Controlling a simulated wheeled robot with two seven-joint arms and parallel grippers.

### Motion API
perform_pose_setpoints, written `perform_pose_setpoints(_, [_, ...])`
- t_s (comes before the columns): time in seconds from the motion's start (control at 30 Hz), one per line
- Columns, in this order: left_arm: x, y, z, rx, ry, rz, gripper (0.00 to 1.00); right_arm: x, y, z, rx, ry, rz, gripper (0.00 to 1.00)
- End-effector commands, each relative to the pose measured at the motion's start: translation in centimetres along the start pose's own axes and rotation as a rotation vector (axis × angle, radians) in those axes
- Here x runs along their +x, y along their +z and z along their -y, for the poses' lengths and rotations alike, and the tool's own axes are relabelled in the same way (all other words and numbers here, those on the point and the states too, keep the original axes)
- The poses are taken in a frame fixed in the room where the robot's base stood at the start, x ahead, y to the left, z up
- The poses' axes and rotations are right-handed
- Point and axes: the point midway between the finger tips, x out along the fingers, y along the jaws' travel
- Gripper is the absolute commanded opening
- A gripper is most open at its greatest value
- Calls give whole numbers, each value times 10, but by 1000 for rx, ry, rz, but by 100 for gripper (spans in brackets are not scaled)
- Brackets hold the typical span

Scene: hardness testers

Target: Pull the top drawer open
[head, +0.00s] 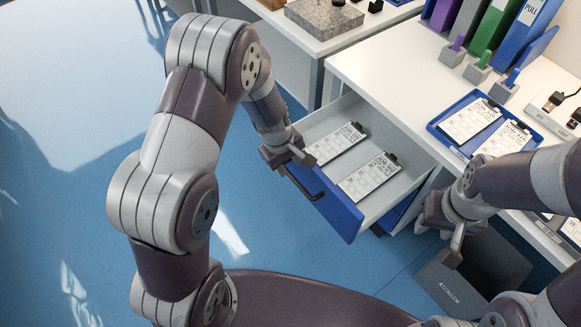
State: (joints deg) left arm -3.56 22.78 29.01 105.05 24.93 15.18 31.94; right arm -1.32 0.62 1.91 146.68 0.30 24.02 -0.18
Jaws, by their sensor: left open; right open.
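The top drawer (396,199) has a blue front (337,205) and stands pulled out from under the white desk. Two white printed cards on dark clips, one card (335,143) behind and another card (369,177) in front, lie inside it. A dark handle (303,187) is on the blue front. My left gripper (287,164) is open at the far end of the drawer front, close to the handle; whether it touches cannot be told. My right gripper (455,243) is open and empty, right of the drawer and above a dark bin.
The white desk (385,62) holds a blue tray (436,126) with cards, upright binders (495,25) and a power strip (548,115). A dark grey bin (440,283) stands on the floor below my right gripper. Blue floor is clear at the left.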

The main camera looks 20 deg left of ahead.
Motion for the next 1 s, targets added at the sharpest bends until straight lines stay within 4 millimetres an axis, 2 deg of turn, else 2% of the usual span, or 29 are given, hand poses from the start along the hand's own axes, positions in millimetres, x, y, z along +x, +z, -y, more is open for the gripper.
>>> perform_pose_setpoints(0.03, [-18, 0, -1, -1, 3, -2, 40, -8, -1, 0, 0, 0, 0, 43])
perform_pose_setpoints(0.1, [-35, 0, -1, -1, 2, -1, 40, -12, -1, 0, 0, 0, 0, 43])
perform_pose_setpoints(0.2, [-54, 0, -1, 0, 2, -2, 40, -14, -2, 0, 0, 0, 0, 43])
perform_pose_setpoints(0.3, [-64, 0, 0, 0, 0, 0, 40, -16, -2, 0, 0, 0, 0, 43])
perform_pose_setpoints(0.87, [-68, 0, 0, 0, 0, 0, 40, -16, -2, 0, 0, 0, 0, 43])
perform_pose_setpoints(0.97, [-68, 1, 2, 81, -6, 2, 40, -16, -2, 0, 0, 0, 0, 43])
perform_pose_setpoints(1.0, [-66, 8, 15, 185, -38, 20, 40, -16, -2, 0, 0, 0, 0, 43])
